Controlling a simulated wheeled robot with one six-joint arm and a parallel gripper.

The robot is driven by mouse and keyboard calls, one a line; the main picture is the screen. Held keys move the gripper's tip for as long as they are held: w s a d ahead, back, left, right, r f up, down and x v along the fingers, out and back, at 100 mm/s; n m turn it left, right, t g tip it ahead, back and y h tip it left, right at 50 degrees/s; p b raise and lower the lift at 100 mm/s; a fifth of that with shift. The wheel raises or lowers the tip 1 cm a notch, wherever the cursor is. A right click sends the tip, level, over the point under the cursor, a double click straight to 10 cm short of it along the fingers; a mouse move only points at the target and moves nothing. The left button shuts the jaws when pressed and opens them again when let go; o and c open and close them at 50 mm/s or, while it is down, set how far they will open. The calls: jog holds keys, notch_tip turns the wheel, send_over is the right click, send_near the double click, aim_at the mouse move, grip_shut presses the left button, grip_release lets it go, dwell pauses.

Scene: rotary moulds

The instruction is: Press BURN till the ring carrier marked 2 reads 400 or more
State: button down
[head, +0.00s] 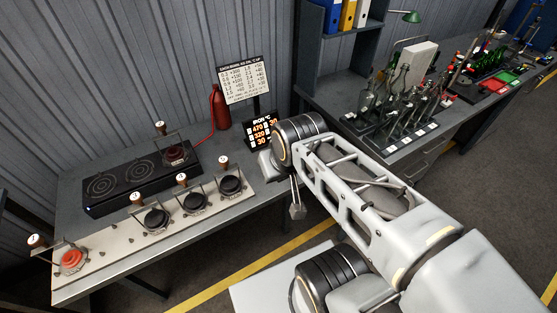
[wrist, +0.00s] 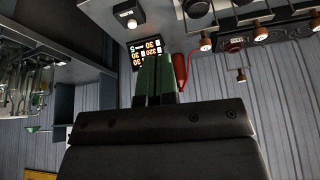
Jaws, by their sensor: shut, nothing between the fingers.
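The lit display headed IRON °C (head: 262,131) stands at the table's right end. I read 470, 320 and 30 in orange, but its row marks are too small to match to carriers. It also shows upside down in the wrist view (wrist: 146,50). A burner (head: 175,153) glows red under one wooden-handled carrier (head: 160,127). More carriers stand along the front strip; which is marked 2 I cannot tell. A pale round button on a dark box (wrist: 127,14) shows in the wrist view, its label unreadable. My gripper (wrist: 159,58) is shut and empty, its green fingers before the display.
A white printed chart (head: 244,81) stands behind the display, beside a red extinguisher-like bottle (head: 220,108). A red-glowing ring (head: 71,261) lies at the strip's left end. A tool-crowded bench (head: 400,125) is to the right. My arm hides the table's right end.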

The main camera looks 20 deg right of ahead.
jog(key=w+d+f+m+y, duration=0.2)
jog(key=w+d+f+m, duration=0.1)
jog(key=w, duration=0.4)
jog(key=w+d+f+m+t+y+b, duration=0.1)
jog(key=w+d+f+m+y, duration=0.1)
jog(key=w+d+f+m, duration=0.2)
jog(key=w+d+f+m+y+b, duration=0.1)
jog(key=w+d+f+m+y, duration=0.1)
jog(key=w+f+m, duration=0.4)
jog(key=w+d+m, duration=0.1)
jog(key=w+m, duration=0.3)
jog(key=w, duration=0.1)
jog(key=shift+d+y, duration=0.4)
jog(key=shift+s+f, duration=0.1)
jog(key=shift+f, duration=0.05)
notch_tip(320, 180, down, 9)
jog(key=b, duration=0.6)
jog(key=shift+r+b, duration=0.2)
jog(key=shift+b, duration=0.2)
jog(key=shift+f, duration=0.1)
dwell(0.4)
jog(key=shift+f+b, duration=0.3)
jog(key=shift+b, duration=0.2)
jog(key=shift+f+b, duration=0.4)
jog(key=shift+f, duration=0.05)
dwell(0.6)
jog(key=shift+r, duration=0.2)
jog(key=shift+r+p, duration=0.55)
jog(key=shift+r, duration=0.15)
